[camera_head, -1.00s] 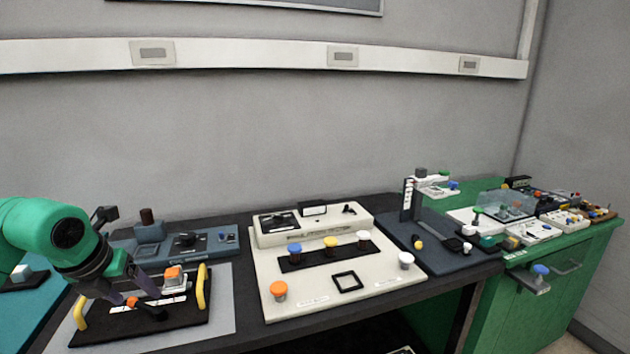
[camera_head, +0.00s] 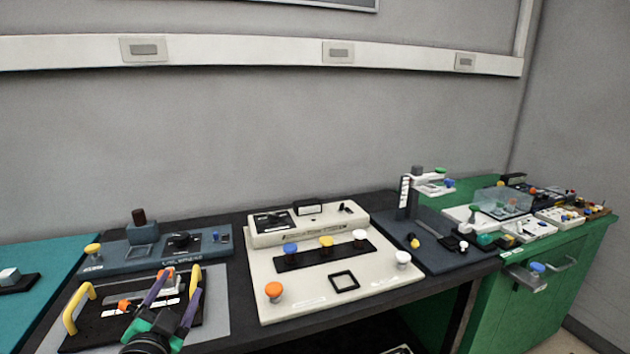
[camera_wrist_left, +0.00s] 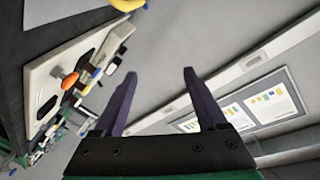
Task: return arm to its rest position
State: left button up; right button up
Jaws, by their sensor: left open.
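My left gripper (camera_head: 180,280) is in the lower left of the head view. Its two purple fingers are apart and point up in the picture, with nothing between them. It is in front of a black tray (camera_head: 85,335) with two yellow handles and hides part of it. In the left wrist view the gripper (camera_wrist_left: 160,73) is open and empty, and its fingers point towards the grey wall. My right gripper is not in view.
A cream panel (camera_head: 300,305) with coloured knobs stands mid-table. A blue-grey device (camera_head: 150,255) is behind the tray. A dark stand (camera_head: 440,240) is to the right. A green cabinet (camera_head: 490,320) with several small items is at far right.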

pick_arm(q)
jog(key=s+f+n+g, duration=0.2)
jog(key=s+f+g, duration=0.25)
jog(key=f, duration=0.35)
jog(key=s+f+n+g, duration=0.2)
jog(key=s+f+g, duration=0.25)
jog(key=f, duration=0.45)
jog(key=s+d+f+n+g+h, duration=0.1)
jog(key=s+d+f+g, duration=0.1)
jog(key=s+f, duration=0.3)
jog(key=s+d+f+g+h, duration=0.1)
jog(key=s+f+g, duration=0.15)
jog(key=s, duration=0.45)
notch_tip(320, 180, down, 21)
jog(key=s+g+p, duration=0.2)
jog(key=s+a+f+p, duration=0.1)
jog(key=s+a+f, duration=0.1)
jog(key=s+f, duration=1.1)
jog(key=s+g, duration=0.1)
jog(key=s, duration=0.2)
jog(key=shift+s+a+f, duration=0.2)
jog(key=shift+s+a, duration=0.15)
jog(key=shift+a, duration=0.05)
